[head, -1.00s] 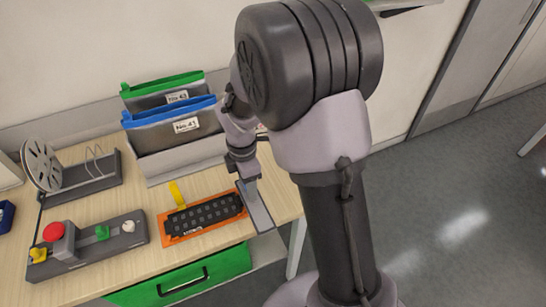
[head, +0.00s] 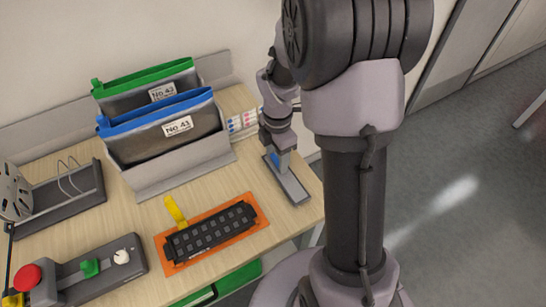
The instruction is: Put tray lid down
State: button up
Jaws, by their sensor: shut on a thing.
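The tray lid (head: 292,187) is a narrow, flat grey plate at the right end of the table. My gripper (head: 279,156) is shut on the lid and points down at it. A small blue patch shows where the gripper meets the lid. I cannot tell whether the lid touches the table top or hangs just above it. The orange tray (head: 171,263) lies left of the lid, apart from it. It is uncovered and holds a black strip (head: 212,232) with rows of small squares. A yellow handle (head: 175,210) sticks up at its back left.
Behind the tray, a grey rack (head: 185,176) holds a blue-topped pouch (head: 165,135) and a green-topped pouch (head: 140,88). A control box (head: 100,270) with buttons is at left. The wooden table's (head: 240,183) right edge is close to the lid.

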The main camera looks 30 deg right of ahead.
jog(key=shift+f, duration=0.1)
jog(key=o, duration=1.4)
jog(key=shift+a, duration=0.1)
